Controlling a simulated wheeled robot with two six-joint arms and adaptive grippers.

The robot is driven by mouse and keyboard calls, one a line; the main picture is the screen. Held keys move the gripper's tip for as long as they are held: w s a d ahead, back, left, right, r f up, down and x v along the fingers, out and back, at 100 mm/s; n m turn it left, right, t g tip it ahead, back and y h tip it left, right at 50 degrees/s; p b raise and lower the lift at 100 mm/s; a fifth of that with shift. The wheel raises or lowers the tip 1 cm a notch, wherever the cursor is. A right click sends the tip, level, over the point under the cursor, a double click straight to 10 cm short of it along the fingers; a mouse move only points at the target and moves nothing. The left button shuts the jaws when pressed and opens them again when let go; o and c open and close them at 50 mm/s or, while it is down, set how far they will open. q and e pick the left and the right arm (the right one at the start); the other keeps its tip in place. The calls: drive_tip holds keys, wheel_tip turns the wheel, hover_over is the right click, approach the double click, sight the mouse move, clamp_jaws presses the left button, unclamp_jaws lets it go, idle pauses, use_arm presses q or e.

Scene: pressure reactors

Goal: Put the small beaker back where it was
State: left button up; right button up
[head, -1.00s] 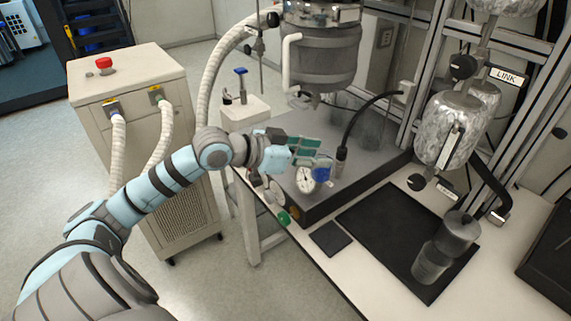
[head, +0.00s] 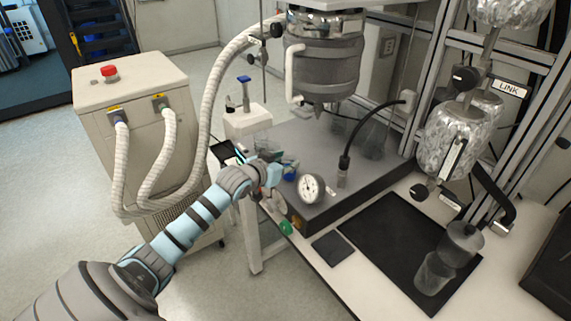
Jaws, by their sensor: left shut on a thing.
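My left gripper (head: 276,175) is beside the front left corner of the dark reactor platform, left of the round pressure gauge (head: 312,188). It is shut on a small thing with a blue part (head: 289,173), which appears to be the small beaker. The fingers hide most of it, and its glass cannot be made out clearly. A small dark square pad (head: 333,249) lies bare on the white bench, in front of the platform. My right gripper is not in view.
A black mat (head: 385,235) holds grey, see-through vessels (head: 433,272) at its right end; its left part is clear. A steel reactor vessel (head: 325,60) hangs over the platform (head: 350,185). A black hose (head: 362,125) arches behind the gauge. A cabinet (head: 130,95) stands left.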

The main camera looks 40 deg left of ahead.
use_arm(q)
drive_tip(key=o, duration=1.3)
drive_tip(key=p+v, duration=0.4)
drive_tip(key=v, duration=0.8)
drive_tip(key=shift+d+r, duration=0.1)
drive_tip(key=shift+r, duration=0.15)
